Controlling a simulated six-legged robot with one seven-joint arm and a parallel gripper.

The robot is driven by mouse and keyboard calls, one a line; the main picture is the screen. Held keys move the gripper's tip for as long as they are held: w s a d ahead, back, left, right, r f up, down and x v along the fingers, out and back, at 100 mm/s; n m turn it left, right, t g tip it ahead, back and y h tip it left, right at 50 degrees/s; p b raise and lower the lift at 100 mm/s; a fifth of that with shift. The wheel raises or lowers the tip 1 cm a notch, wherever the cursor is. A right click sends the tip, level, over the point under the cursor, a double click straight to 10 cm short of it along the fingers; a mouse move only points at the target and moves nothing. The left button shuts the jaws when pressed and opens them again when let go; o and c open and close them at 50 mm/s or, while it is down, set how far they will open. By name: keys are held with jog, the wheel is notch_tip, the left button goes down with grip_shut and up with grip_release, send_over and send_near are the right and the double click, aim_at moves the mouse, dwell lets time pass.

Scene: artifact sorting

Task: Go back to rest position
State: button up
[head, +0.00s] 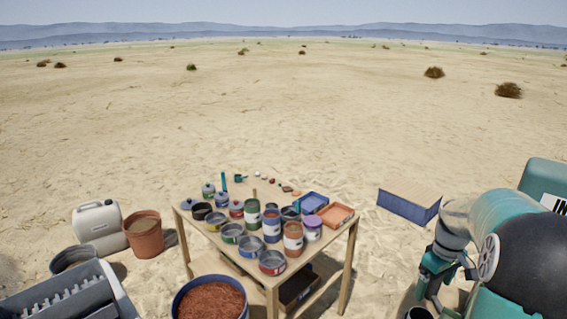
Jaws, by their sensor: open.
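My gripper (431,290) hangs at the lower right below my teal and grey arm. It points down, stands open, and no object shows between its fingers. It is apart from the wooden table (351,246), well to the table's right. The table holds several paint cans, among them an orange-banded can (293,238), a purple-lidded can (312,228) and a red-labelled can (272,263). A blue tray (313,202) and an orange tray (335,215) lie at its right side. Small pieces lie along its far edge.
A white jerrycan (99,226), an orange bucket (144,236) and a tub of red-brown grains (210,301) stand left and in front. A dark round rim (418,313) shows below my gripper. Open sand lies beyond.

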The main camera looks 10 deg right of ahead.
jog(key=s+a+r+m+t+h, duration=0.1)
jog(key=s+a+r, duration=0.1)
jog(key=a+r, duration=0.5)
jog(key=s+a+r+t, duration=0.2)
jog(key=a+r, duration=0.2)
jog(key=a, duration=0.7)
jog(key=s+a+r+m+t+y, duration=0.1)
jog(key=s+a+m+t, duration=0.1)
jog(key=s+a, duration=1)
jog(key=shift+a+r+t, duration=0.3)
jog(key=shift+a+r, duration=0.05)
jog(key=shift+a, duration=0.05)
